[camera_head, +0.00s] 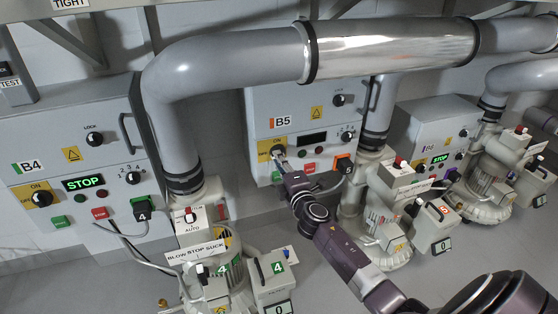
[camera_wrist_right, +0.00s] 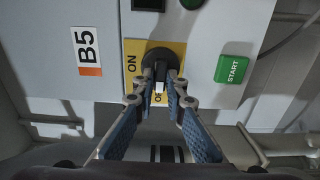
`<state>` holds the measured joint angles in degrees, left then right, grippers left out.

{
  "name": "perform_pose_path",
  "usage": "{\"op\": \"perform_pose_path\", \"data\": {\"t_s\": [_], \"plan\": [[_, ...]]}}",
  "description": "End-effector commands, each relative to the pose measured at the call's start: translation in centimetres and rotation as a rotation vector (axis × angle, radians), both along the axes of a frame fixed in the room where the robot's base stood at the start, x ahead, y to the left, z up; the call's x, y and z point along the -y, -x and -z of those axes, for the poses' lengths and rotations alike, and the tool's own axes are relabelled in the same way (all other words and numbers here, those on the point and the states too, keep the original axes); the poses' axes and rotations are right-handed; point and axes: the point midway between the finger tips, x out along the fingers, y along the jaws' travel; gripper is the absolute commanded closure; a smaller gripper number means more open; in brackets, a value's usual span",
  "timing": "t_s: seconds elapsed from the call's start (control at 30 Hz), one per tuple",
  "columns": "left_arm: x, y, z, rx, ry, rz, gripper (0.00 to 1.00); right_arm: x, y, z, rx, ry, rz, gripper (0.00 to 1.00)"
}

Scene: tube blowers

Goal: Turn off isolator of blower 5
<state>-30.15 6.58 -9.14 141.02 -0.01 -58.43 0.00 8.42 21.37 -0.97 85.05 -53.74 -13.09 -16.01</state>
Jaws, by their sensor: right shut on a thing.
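The blower 5 control box (camera_head: 262,105) is the grey cabinet labelled B5 in the middle of the head view. Its isolator (camera_head: 278,152) is a black rotary knob on a yellow ON/OFF plate at the lower left of the box. In the right wrist view the knob (camera_wrist_right: 160,62) sits at the centre of the plate (camera_wrist_right: 178,52), and its handle points down towards the partly hidden OFF word. My right gripper (camera_head: 280,161) is at the knob. In the wrist view its fingers (camera_wrist_right: 160,85) are closed around the handle. My left gripper is not in view.
The green START button (camera_wrist_right: 234,69) is close right of the isolator. The B4 box (camera_head: 75,150) stands at left and the B6 box (camera_head: 435,135) at right. Large grey pipes (camera_head: 235,60) run overhead, and blower 4 (camera_head: 215,265) stands in front at lower left.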

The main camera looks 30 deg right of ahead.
Motion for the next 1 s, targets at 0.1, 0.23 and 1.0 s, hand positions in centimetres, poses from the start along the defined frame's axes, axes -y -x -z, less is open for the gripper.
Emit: {"op": "perform_pose_path", "data": {"t_s": [0.1,0.23,1.0], "plan": [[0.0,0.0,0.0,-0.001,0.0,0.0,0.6,-0.1,0.0,0.2,-0.005,0.006,-0.001,1.0],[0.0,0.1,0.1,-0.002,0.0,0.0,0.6,-0.1,0.1,0.2,-0.005,0.006,-0.001,1.0],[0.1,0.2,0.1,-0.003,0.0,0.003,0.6,-0.5,2.1,0.2,-0.003,0.003,-0.002,0.71]]}}
